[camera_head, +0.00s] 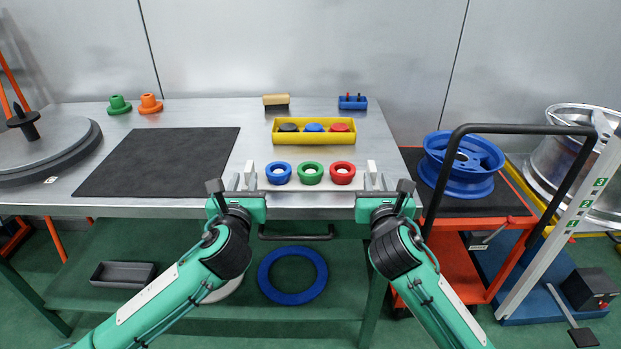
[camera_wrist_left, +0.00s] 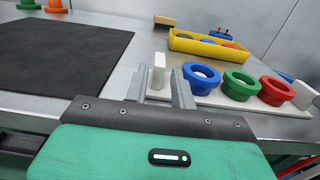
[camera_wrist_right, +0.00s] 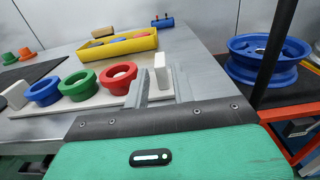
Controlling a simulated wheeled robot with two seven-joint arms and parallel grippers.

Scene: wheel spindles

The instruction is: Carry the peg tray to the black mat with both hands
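The peg tray (camera_head: 325,187) is a low white board near the front edge of the table, with blue, green and red rings in a row and an upright white grip block at each end. The black mat (camera_head: 160,160) lies flat and bare to its left. My left gripper (camera_head: 248,183) is open at the tray's left block (camera_wrist_left: 159,75), one finger on each side with gaps. My right gripper (camera_head: 375,183) is open at the tray's right block (camera_wrist_right: 161,72), also with fingers apart around it. The tray rests on the table.
A yellow bin (camera_head: 312,138) with coloured parts stands behind the tray. A tan-topped block (camera_head: 276,100) and a small blue holder (camera_head: 352,102) are farther back. Green (camera_head: 119,105) and orange (camera_head: 150,104) flanged parts stand behind the mat. A grey disc (camera_head: 45,155) is at its left.

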